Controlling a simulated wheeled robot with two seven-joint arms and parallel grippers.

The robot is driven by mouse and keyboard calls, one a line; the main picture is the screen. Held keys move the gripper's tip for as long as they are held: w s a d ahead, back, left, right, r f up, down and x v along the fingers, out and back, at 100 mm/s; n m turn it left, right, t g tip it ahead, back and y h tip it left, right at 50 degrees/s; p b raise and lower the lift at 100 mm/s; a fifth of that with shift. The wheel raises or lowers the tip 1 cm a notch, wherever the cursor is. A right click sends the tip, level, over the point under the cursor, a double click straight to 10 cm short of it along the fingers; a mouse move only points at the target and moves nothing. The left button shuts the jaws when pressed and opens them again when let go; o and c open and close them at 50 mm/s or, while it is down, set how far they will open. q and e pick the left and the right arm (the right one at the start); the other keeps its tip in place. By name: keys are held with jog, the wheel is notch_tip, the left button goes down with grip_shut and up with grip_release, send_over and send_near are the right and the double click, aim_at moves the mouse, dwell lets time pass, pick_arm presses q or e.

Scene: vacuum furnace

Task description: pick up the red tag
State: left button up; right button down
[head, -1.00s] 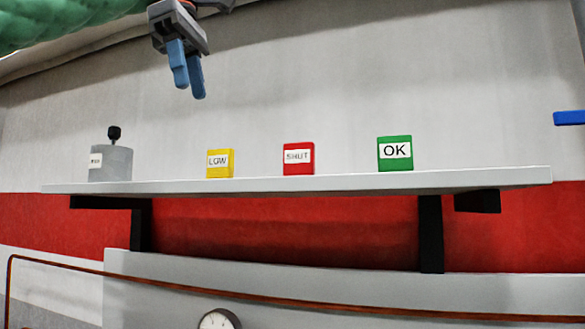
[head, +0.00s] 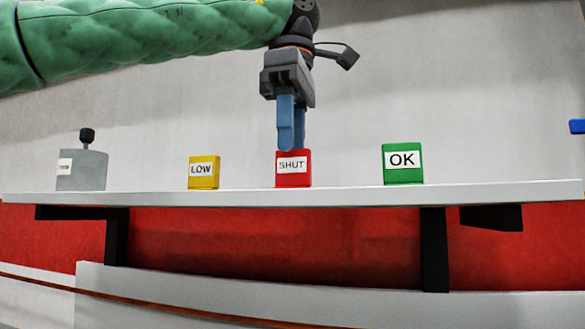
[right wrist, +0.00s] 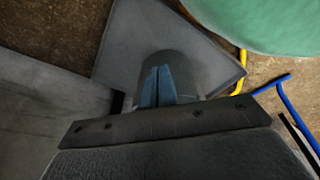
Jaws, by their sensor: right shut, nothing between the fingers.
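The red tag (head: 293,177), with a white label reading SHUT, stands upright on the grey shelf (head: 400,198), between a yellow tag and a green one. My left gripper (head: 292,148) comes down from above with its blue fingertips at the tag's top edge. I cannot tell whether the fingers are around the tag or just above it, nor how far apart they are. My right gripper (right wrist: 158,70) shows in the right wrist view with its blue fingers shut together and empty. The red tag is not in that view.
The yellow LOW tag (head: 204,180) stands left of the red tag, and the green OK tag (head: 403,176) stands to its right. A grey block with a black knob (head: 82,172) is at the shelf's left. Shelf gaps between them are clear.

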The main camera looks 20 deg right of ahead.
aim_at(293, 165)
pick_arm(q)
jog(key=f, duration=0.1)
jog(key=f+p, duration=0.2)
jog(key=shift+s+f, duration=0.15)
jog(key=shift+s, duration=0.1)
jog(key=shift+w+d+f, duration=0.1)
jog(key=shift+f, duration=0.45)
pick_arm(e)
jog(key=s+d+f, duration=0.1)
jog(key=s, duration=0.5)
pick_arm(q)
grip_shut()
pick_arm(e)
jog(key=shift+s+d+f, duration=0.1)
jog(key=shift+s, duration=0.1)
